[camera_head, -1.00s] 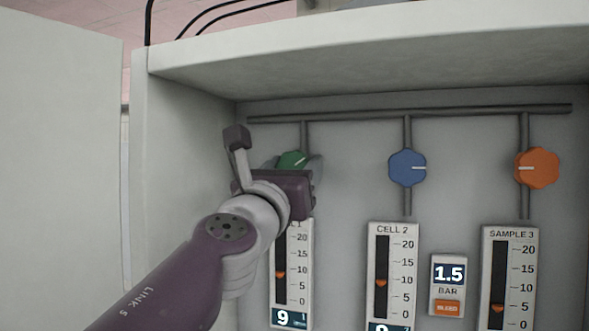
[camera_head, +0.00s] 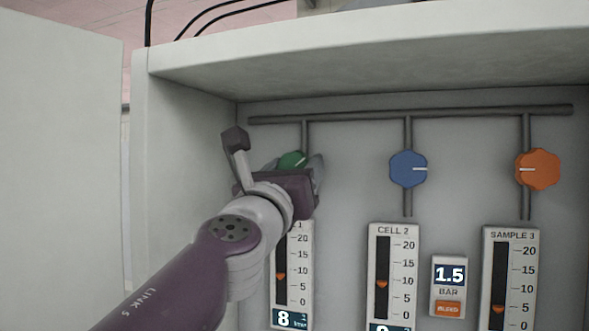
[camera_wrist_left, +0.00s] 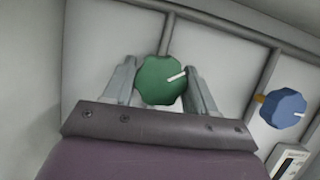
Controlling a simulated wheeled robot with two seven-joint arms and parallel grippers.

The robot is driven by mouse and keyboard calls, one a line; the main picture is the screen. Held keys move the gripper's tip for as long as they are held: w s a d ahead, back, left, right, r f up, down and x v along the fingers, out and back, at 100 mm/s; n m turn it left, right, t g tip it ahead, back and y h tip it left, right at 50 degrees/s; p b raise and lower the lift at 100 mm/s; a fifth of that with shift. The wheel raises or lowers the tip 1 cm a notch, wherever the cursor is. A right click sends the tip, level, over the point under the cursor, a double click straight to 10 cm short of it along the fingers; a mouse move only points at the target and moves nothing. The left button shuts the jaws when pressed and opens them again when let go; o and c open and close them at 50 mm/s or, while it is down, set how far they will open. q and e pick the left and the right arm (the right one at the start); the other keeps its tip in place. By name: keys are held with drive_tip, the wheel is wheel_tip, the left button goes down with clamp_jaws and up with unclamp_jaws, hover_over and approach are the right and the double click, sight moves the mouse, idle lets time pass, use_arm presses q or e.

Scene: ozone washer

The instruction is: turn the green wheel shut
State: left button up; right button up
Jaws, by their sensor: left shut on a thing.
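The green wheel (camera_head: 291,160) sits on the leftmost pipe at the back of the cabinet, partly hidden behind my left gripper. In the left wrist view the green wheel (camera_wrist_left: 161,81) lies between the two grey fingers, its white mark pointing right and slightly up. My left gripper (camera_head: 299,168) is shut on the wheel; its fingers (camera_wrist_left: 158,84) stand on either side of it. The meter under the wheel (camera_head: 292,275) shows 8, and its orange pointer is near 10. The right gripper is not in view.
A blue wheel (camera_head: 408,169) and an orange wheel (camera_head: 538,170) sit to the right on their own pipes. Below are the CELL 2 meter (camera_head: 393,270), a 1.5 bar display (camera_head: 449,275) and the SAMPLE 3 meter (camera_head: 510,270). The cabinet's left wall (camera_head: 185,150) is close to my left arm.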

use_arm(q)
drive_tip(key=n+y, duration=0.1)
drive_tip(key=n, duration=0.1)
drive_tip(key=n+y, duration=0.1)
drive_tip(key=shift+d+f+n, duration=0.15)
drive_tip(key=shift+n, duration=0.25)
drive_tip(key=shift+w+n+y+p, duration=0.15)
drive_tip(key=shift+n+y, duration=0.45)
drive_tip(key=shift+n, duration=0.6)
drive_tip(key=shift+s+n+y+p, duration=0.1)
drive_tip(key=shift+n+y+p, duration=0.15)
drive_tip(key=shift+n+y, duration=0.65)
drive_tip(key=shift+n+h, duration=0.3)
drive_tip(key=shift+n, duration=0.2)
drive_tip(key=o, duration=1)
drive_tip(key=shift+o, duration=0.2)
drive_tip(key=d+b+v, duration=0.1)
drive_tip(key=b+v, duration=0.6)
drive_tip(key=v, duration=0.5)
drive_tip(key=shift+s+a, duration=0.3)
drive_tip(key=shift+a, duration=0.2)
